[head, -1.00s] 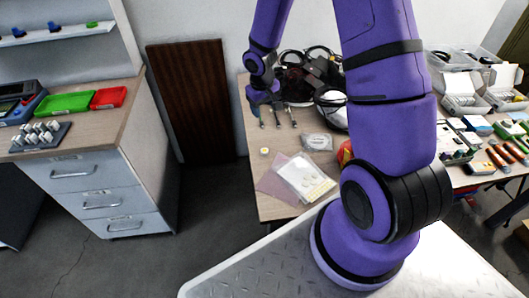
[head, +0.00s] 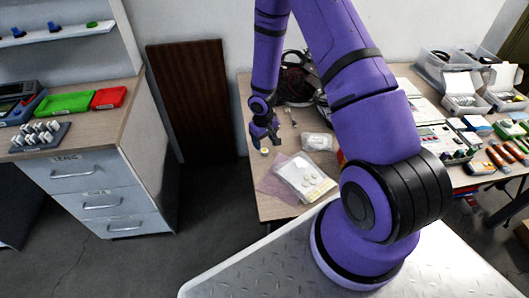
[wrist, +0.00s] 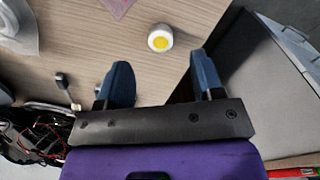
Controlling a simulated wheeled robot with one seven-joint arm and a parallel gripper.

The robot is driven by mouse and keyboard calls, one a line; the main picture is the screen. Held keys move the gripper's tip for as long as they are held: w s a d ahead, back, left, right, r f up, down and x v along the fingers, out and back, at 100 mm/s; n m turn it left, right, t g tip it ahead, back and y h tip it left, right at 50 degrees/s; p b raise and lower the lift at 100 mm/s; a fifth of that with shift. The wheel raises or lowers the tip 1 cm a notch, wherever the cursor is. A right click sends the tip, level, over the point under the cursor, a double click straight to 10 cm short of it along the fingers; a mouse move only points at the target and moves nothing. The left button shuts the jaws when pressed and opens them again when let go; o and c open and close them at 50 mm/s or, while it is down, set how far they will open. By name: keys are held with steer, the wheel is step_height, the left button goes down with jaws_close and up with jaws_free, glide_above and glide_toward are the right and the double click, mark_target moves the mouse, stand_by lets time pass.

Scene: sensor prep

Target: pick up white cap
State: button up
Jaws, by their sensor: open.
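The white cap (head: 264,151) is a small round piece on the wooden table (head: 262,205), near its left edge. In the wrist view, the cap (wrist: 160,38) is a white ring with a yellow middle. My gripper (head: 267,142) is open, empty and pointing down, close to the cap in the head view. In the wrist view, the cap lies just ahead of the two blue fingertips of my gripper (wrist: 160,66), in line with the gap and apart from both.
A clear bag with small discs (head: 306,177) lies on a pink sheet (head: 268,184) nearer the front. Another clear bag (head: 317,141) is right of my gripper. Black cables (head: 292,62) are heaped behind. The table's left edge is close to the cap.

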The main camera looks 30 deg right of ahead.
mark_target(264, 150)
steer(key=shift+f, duration=2.65)
steer(key=c, duration=1)
